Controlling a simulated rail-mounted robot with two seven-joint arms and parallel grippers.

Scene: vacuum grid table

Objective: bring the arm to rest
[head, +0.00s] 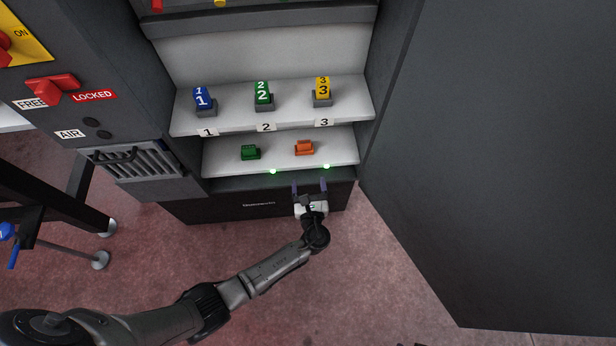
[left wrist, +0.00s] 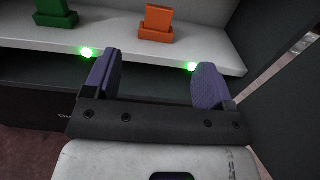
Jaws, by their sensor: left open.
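My left gripper (head: 309,187) is in front of the cabinet's lower shelf, its two purple fingers apart and nothing between them. The left wrist view shows the same open gripper (left wrist: 153,80) with its fingertips near the shelf's front edge. The arm reaches in from the lower left of the head view. My right gripper is not in view.
An orange block (head: 304,148) and a green block (head: 250,152) stand on the lower shelf (head: 225,168). Numbered blue (head: 203,98), green (head: 263,93) and yellow (head: 322,88) pieces stand above. A large grey door panel (head: 500,150) is at right.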

